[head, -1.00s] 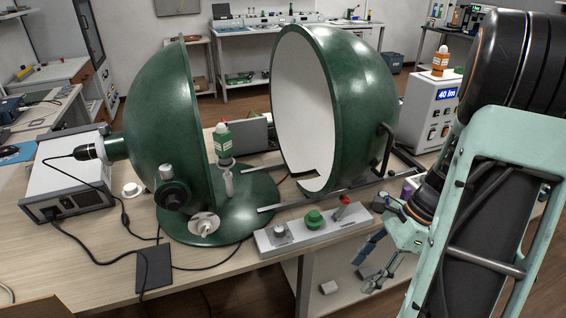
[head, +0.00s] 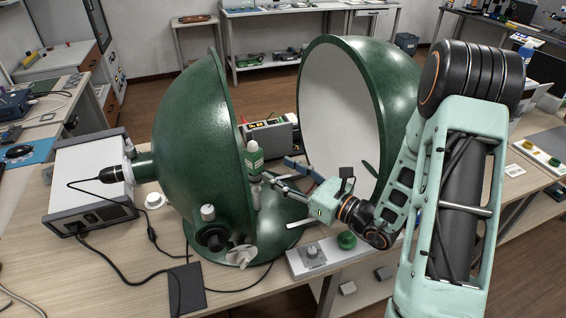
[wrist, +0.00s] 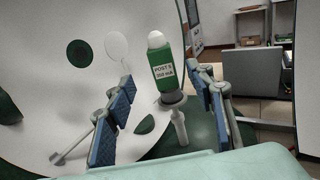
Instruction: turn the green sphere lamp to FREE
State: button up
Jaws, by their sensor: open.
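The green integrating sphere stands open in the head view, with a left half (head: 200,140) and a right half (head: 395,80). A green bottle-shaped lamp (head: 253,160) with a white top stands on a post between them. In the wrist view the lamp (wrist: 166,75) has a white dome and a label that seems to read "POST 5 350 mA". My gripper (head: 282,173) is open, its blue-padded fingers pointing at the lamp from the right. In the wrist view the lamp shows between the fingers of my gripper (wrist: 168,98); I see no clear contact. No FREE marking is legible.
A grey control box (head: 308,260) with a green knob (head: 346,240) lies at the front, partly behind my arm. The left half carries a black knob (head: 212,238) and a white lever (head: 241,256). A grey instrument (head: 90,180) stands left.

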aim_at(259, 158)
jog(key=p+x, duration=0.1)
jog(key=x, duration=0.9)
jog(key=shift+w+a, duration=0.25)
jog(key=shift+w, duration=0.05)
